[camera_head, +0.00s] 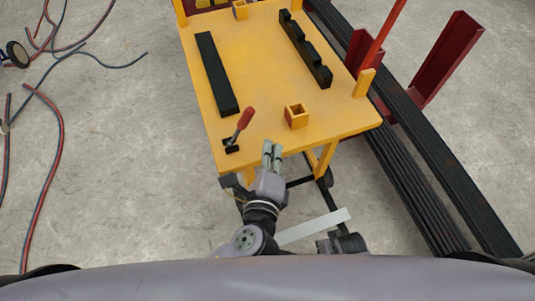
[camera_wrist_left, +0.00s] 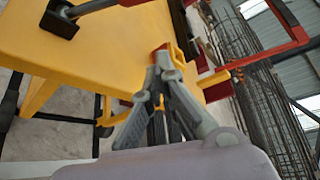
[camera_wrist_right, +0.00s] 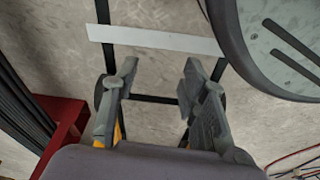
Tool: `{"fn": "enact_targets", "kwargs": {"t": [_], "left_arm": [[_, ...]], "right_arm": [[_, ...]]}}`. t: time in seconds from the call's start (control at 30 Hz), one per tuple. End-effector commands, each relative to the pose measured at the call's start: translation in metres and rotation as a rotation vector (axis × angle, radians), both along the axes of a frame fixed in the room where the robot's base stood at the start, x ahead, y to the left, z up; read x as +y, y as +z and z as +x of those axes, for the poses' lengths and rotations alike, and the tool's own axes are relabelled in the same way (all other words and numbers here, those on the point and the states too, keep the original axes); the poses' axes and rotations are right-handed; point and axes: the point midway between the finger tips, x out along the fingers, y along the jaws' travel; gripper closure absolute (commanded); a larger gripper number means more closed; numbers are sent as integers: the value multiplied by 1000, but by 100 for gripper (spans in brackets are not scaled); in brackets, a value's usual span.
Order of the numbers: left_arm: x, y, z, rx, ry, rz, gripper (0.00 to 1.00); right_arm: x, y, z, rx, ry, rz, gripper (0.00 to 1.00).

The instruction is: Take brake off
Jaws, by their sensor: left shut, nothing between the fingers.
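The brake lever (camera_head: 245,117) has a red grip on a grey rod and a black base. It stands tilted on the near left corner of the yellow cart top (camera_head: 262,75). In the left wrist view, its black base (camera_wrist_left: 60,20) shows at the upper left, with part of the red grip at the top edge. My left gripper (camera_head: 271,147) is at the cart's near edge, to the right of the lever and apart from it. Its fingertips (camera_wrist_left: 164,56) are together and empty. My right gripper (camera_wrist_right: 157,75) is open and empty, with floor beneath it.
The cart bears a black bar (camera_head: 216,75), a notched black rail (camera_head: 304,48) and a yellow square socket (camera_head: 296,116). Dark rebar bundles (camera_head: 408,165) and a red post (camera_head: 446,58) stand to the right. Red and blue hoses (camera_head: 55,150) lie left on open floor.

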Motion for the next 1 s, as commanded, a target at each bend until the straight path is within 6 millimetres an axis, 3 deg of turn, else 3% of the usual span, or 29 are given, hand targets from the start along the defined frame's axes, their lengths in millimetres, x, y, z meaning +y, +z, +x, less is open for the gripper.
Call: {"fn": "enact_targets", "kwargs": {"t": [0.27,0.53,1.0], "left_arm": [[-10,-14,59,-2,1,-1,100],[21,1,55,1,-1,-1,100],[26,4,54,2,0,-2,100]], "right_arm": [[1,20,12,-15,-3,1,60],[1,14,8,-8,-2,1,60],[0,11,6,-6,-2,0,60]]}}
